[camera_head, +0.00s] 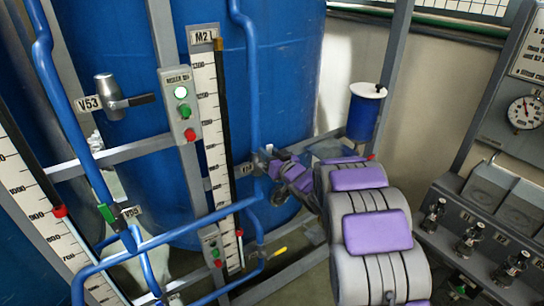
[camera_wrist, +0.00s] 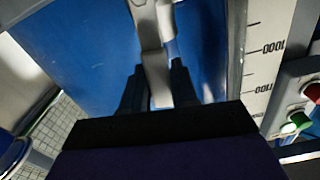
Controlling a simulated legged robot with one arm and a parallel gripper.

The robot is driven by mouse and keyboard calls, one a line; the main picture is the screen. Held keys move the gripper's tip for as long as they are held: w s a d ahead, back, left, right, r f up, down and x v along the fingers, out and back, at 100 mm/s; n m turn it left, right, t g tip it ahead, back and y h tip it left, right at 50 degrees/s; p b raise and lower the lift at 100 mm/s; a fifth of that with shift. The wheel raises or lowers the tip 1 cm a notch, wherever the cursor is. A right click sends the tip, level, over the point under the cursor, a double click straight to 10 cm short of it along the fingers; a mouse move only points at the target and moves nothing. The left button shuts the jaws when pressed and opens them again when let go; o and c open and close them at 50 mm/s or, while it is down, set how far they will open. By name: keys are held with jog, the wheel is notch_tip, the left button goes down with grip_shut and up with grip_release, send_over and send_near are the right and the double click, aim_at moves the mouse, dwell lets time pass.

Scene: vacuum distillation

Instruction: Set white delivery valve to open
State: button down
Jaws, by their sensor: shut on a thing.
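My gripper (camera_head: 270,161) reaches to the pipework in front of the large blue tank, beside the scale marked M2. In the wrist view my gripper (camera_wrist: 159,88) has its two dark fingers on either side of a pale grey-white valve lever (camera_wrist: 152,62), shut on it. The lever runs up between the fingers to a pale fitting at the top of the picture. In the head view the valve is mostly hidden by my gripper, and a small label (camera_head: 246,169) beside it is too small to read. How far the lever is turned cannot be told.
A switch box with a lit green button (camera_head: 180,103) is left of the M2 scale (camera_head: 209,130). Valve V53 (camera_head: 110,95) has a black handle. A lower pipe has a yellow handle (camera_head: 278,252). Blue pipes (camera_head: 165,240) cross the front left. A panel with a round gauge (camera_head: 524,112) stands right.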

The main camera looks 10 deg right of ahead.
jog(key=shift+s+a+f+n, duration=0.2)
jog(key=shift+a+f+n, duration=0.15)
jog(key=shift+f+n, duration=0.15)
jog(key=c, duration=1.1)
grip_release()
jog(key=shift+w, duration=0.1)
jog(key=shift+o, duration=0.7)
jog(key=shift+r, duration=0.3)
jog(key=v, duration=1.7)
jog(key=shift+p, duration=0.45)
jog(key=shift+d, duration=0.15)
